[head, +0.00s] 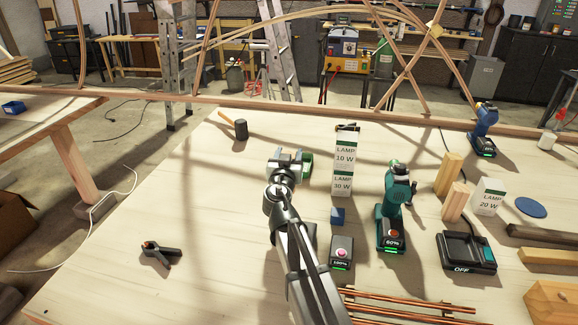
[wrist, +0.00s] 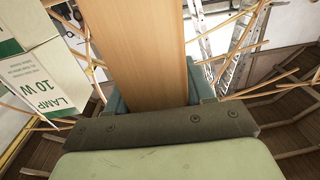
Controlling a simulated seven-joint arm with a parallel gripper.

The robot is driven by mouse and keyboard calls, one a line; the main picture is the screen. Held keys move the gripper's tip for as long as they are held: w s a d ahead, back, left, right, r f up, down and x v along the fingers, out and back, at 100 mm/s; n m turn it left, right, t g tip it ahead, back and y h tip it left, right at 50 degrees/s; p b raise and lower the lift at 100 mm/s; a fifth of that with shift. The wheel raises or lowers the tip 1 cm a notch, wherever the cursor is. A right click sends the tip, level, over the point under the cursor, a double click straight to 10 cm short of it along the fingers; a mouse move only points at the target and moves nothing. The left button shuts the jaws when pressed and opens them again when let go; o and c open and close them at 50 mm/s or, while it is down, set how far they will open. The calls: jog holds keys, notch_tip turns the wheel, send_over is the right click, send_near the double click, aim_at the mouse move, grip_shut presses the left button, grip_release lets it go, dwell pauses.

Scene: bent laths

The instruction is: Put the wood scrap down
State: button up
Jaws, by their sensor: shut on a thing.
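My gripper (head: 290,160) is over the pale workbench, left of two stacked lamp boxes. In the wrist view the jaws (wrist: 155,98) are shut on a flat, light-brown wood scrap (wrist: 140,45), which runs up out of the top of the picture. In the head view the held scrap is hidden by the gripper. A green shape shows at the gripper's right side; I cannot tell what it is. Whether the scrap touches the bench cannot be told.
The lamp 10 W box (head: 346,148) stands on the lamp 30 W box (head: 342,185), close to my gripper's right. A mallet (head: 238,128) lies behind left. A green drill (head: 392,205) and wood blocks (head: 450,175) stand right. The bench's left part (head: 170,205) is mostly clear.

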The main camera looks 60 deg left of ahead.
notch_tip(320, 180, up, 5)
jog(key=shift+f, duration=0.2)
jog(key=shift+w+a+r, duration=0.1)
jog(key=shift+r, duration=0.1)
jog(key=w+a+r+m+t+h, duration=0.1)
jog(key=w+a+m+t+h, duration=0.1)
jog(key=w+a, duration=0.45)
jog(key=w+a+m+t+h, duration=0.2)
jog(key=w+a, duration=0.2)
jog(key=a, duration=0.5)
notch_tip(320, 180, down, 10)
jog(key=w+d+m+h, duration=0.1)
jog(key=d+h, duration=0.1)
jog(key=shift+r+t+h, duration=0.15)
jog(key=shift+t+h, duration=0.25)
jog(key=shift+w+d+f, duration=0.1)
jog(key=shift+f, duration=0.1)
jog(key=o, duration=1.1)
